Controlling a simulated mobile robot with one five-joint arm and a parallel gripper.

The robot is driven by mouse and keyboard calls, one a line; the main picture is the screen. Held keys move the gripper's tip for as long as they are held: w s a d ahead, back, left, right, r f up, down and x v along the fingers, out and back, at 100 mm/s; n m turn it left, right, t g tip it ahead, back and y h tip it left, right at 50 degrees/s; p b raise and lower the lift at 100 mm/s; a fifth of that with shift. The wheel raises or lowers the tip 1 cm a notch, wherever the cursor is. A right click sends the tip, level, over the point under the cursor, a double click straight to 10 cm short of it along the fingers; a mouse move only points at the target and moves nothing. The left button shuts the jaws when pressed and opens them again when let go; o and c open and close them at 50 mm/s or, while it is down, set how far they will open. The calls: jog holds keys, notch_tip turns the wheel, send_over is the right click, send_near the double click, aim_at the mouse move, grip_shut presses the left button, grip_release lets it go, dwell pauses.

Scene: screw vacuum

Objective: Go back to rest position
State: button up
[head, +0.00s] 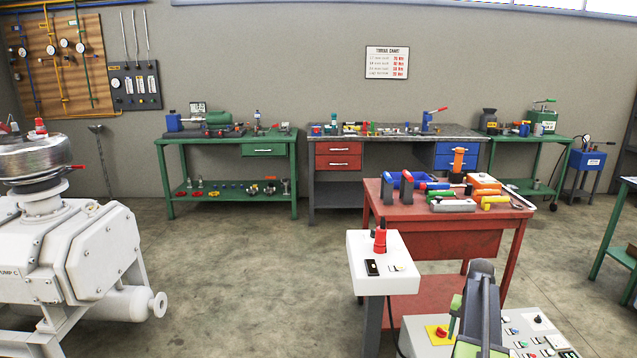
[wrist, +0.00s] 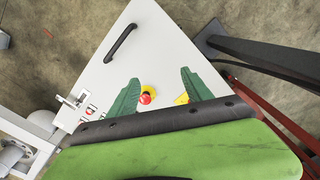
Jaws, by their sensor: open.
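My gripper (wrist: 160,77) is open in the wrist view, with its two green fingers spread apart and nothing between them. Beyond the fingers is a white panel with a red button (wrist: 146,97) on a yellow base and a black handle (wrist: 121,43). In the head view, my dark and green arm stands at the lower right, in front of a white control panel (head: 535,335) with several buttons. The fingertips are hard to make out there.
A white stand (head: 385,280) holds a red-topped device (head: 380,237). Behind it is a red cart (head: 440,243) loaded with tools. A large white pump (head: 60,250) stands at the left. Green and grey workbenches line the wall. The floor between pump and stand is clear.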

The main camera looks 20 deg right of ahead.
jog(key=w+a+n, duration=0.2)
jog(key=w+a, duration=0.2)
jog(key=a, duration=0.5)
jog(key=w+a+n, duration=0.1)
jog(key=w+a, duration=0.2)
jog(key=a, duration=0.6)
jog(key=w+a+n, duration=0.2)
jog(key=w+a, duration=0.2)
jog(key=a, duration=0.6)
jog(key=s+a+n, duration=0.2)
jog(key=a, duration=0.9)
jog(key=s+a+n, duration=0.3)
jog(key=a, duration=0.8)
notch_tip(320, 180, up, 20)
jog(key=s+p, duration=0.2)
jog(key=p, duration=1.7)
jog(key=shift+s+a+p, duration=0.25)
jog(key=shift+s+p, duration=0.15)
jog(key=shift+f, duration=0.1)
jog(key=shift+c, duration=0.2)
